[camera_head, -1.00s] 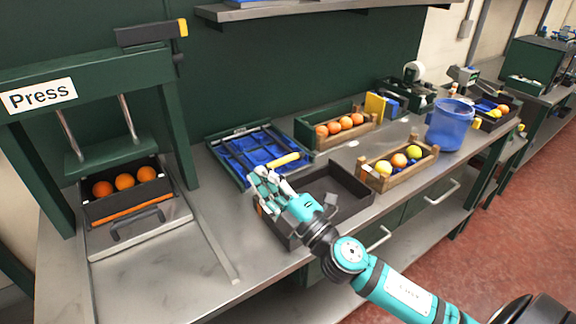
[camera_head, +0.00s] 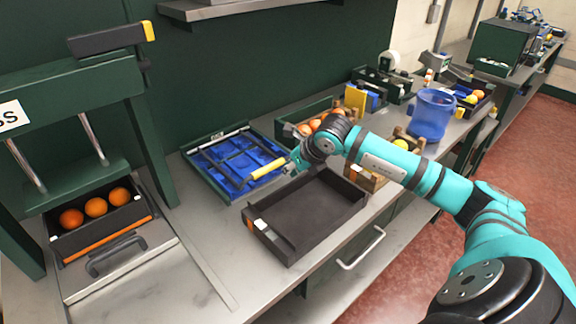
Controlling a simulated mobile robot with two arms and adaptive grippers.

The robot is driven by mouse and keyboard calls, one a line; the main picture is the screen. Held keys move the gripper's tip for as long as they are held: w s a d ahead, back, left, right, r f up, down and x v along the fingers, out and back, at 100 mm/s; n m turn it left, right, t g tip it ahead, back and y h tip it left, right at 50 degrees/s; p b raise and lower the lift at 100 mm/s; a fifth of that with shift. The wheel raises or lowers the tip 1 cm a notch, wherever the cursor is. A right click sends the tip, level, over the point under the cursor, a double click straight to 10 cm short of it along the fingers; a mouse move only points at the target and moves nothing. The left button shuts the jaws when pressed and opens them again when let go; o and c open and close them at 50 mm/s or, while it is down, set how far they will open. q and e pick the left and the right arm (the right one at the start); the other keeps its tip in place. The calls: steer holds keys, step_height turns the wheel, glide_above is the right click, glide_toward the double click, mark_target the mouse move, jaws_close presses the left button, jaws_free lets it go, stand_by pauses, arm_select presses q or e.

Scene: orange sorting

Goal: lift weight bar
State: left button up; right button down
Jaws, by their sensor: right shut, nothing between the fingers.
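A bar with a yellow handle (camera_head: 268,169) lies over the blue-floored tray (camera_head: 190,158), its yellow end at the tray's right side. My right gripper (camera_head: 293,165) is at the right end of the yellow handle. It is small and partly hidden by its own wrist, and it is shut with nothing held. Whether its fingers touch the handle cannot be told. My left gripper is not in view.
An empty black tray (camera_head: 310,208) lies in front of my right gripper. The press (camera_head: 70,85) with oranges in a black drawer stands at left. Orange crates, partly behind my right arm, and a blue bucket (camera_head: 431,116) stand at right.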

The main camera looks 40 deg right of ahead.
steer(key=p+x, duration=0.1)
steer(key=x, duration=0.5)
steer(key=shift+w, duration=0.1)
steer(key=shift+w+f+p, duration=0.3)
steer(key=shift+f, duration=0.15)
steer(key=shift+a, duration=0.1)
